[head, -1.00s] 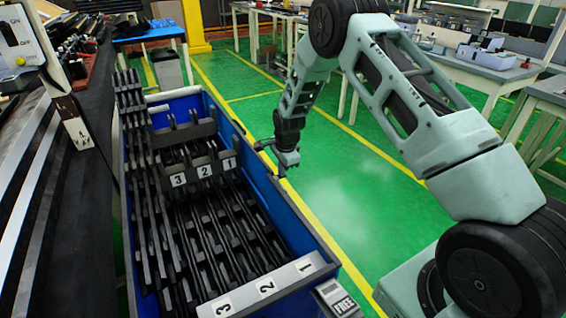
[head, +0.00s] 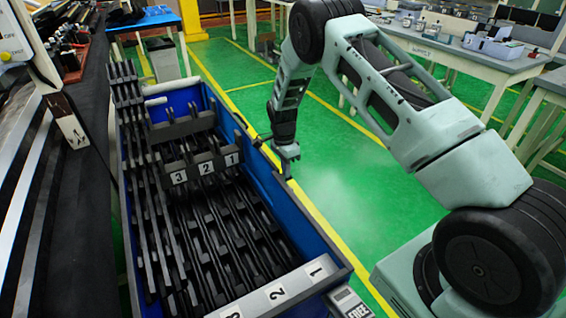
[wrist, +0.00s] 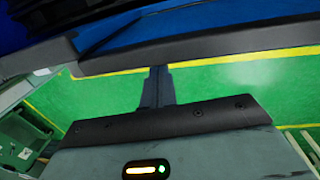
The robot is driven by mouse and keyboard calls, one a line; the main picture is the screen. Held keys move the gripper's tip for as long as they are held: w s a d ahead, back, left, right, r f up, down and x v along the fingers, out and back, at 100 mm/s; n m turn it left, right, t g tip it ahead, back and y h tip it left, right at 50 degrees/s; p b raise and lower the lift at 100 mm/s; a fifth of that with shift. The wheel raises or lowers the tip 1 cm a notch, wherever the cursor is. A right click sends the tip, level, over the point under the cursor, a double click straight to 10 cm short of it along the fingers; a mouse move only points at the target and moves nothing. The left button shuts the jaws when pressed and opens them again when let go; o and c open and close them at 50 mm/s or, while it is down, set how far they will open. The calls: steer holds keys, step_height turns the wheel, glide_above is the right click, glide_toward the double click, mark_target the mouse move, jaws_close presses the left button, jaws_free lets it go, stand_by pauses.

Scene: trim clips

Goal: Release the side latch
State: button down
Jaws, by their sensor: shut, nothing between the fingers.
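A blue bin (head: 327,250) with a dark rim holds rows of black trim clips (head: 195,220). My gripper (head: 287,174) hangs at the outer right side of the bin, fingers down, close to the rim. It is shut and holds nothing. In the wrist view my gripper (wrist: 157,88) points toward the dark rim (wrist: 200,52) of the bin. A small dark piece (head: 261,141) shows at the rim beside the gripper. I cannot tell whether it is the side latch, and I cannot tell whether the fingers touch the bin.
Number labels 1, 2 and 3 (head: 205,168) mark the dividers. A dark bench (head: 75,210) stands close on the left. Green floor (head: 340,190) is open to the right, with worktables (head: 470,60) behind.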

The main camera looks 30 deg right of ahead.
step_height(320, 180, down, 3)
steer(key=g+b, duration=0.3)
steer(key=shift+w, duration=0.1)
steer(key=shift+f+g+b, duration=0.3)
steer(key=shift+f+b, duration=0.2)
steer(key=shift+b, duration=0.1)
steer(key=shift+r, duration=0.15)
steer(key=shift+s+r+p, duration=0.2)
steer(key=shift+r+p, duration=0.4)
steer(key=shift+r, duration=0.25)
